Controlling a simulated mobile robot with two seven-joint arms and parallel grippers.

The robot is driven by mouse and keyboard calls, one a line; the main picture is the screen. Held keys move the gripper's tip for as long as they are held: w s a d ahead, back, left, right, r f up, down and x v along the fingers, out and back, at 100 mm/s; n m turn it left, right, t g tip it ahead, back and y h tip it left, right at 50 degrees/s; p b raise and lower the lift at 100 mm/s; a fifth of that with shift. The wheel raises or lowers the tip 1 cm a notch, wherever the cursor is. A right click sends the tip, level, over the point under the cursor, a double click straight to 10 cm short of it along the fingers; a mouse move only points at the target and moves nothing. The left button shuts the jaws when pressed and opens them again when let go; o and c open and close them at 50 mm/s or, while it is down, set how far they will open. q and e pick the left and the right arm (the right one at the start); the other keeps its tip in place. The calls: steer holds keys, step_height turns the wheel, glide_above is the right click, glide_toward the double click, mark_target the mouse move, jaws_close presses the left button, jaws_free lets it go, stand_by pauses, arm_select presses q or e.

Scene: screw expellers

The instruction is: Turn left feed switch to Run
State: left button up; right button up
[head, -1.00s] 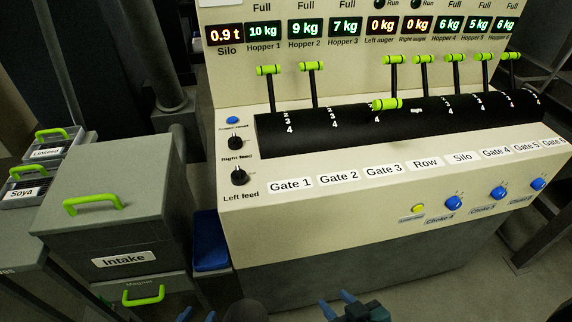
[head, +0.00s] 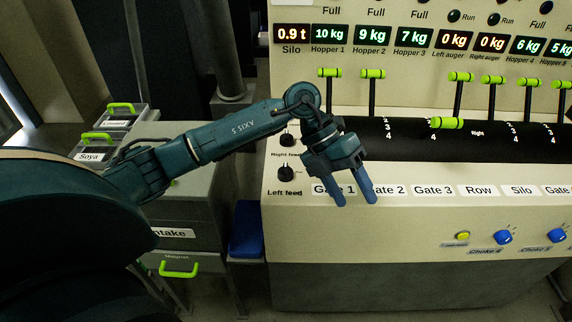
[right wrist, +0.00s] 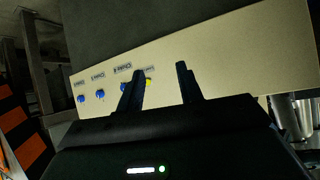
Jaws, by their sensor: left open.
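The left feed switch (head: 286,173) is a black knob above its "Left feed" label on the cream panel; its exact pointer setting is too small to tell. The right feed switch (head: 286,140) sits just above it. My left gripper (head: 356,200) is open and empty, in front of the panel to the right of the left feed switch, with its fingers pointing down over the Gate 1 and Gate 2 labels. My right gripper (right wrist: 160,68) shows in the right wrist view, with fingers apart and nothing between them, facing the panel front.
Gate levers with green handles (head: 447,123) rise from the black slotted strip. Blue choke knobs (head: 503,237) and a yellow button (head: 462,236) sit on the lower panel. The Intake cabinet (head: 180,233) and a blue box (head: 246,230) stand to the left.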

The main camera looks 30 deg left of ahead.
arm_select(q)
steer(key=w+a+r+y, duration=0.2)
steer(key=w+a+y, duration=0.1)
steer(key=a, duration=0.4)
step_height(320, 180, up, 4)
steer(key=n+t+y, duration=0.1)
steer(key=n+y, duration=0.2)
steer(key=y, duration=0.2)
glide_above(286, 167)
step_height(286, 167, down, 12)
steer(key=shift+s+f+p, duration=0.15)
steer(key=shift+f+p, duration=0.1)
steer(key=shift+p, duration=0.8)
steer(key=c, duration=1)
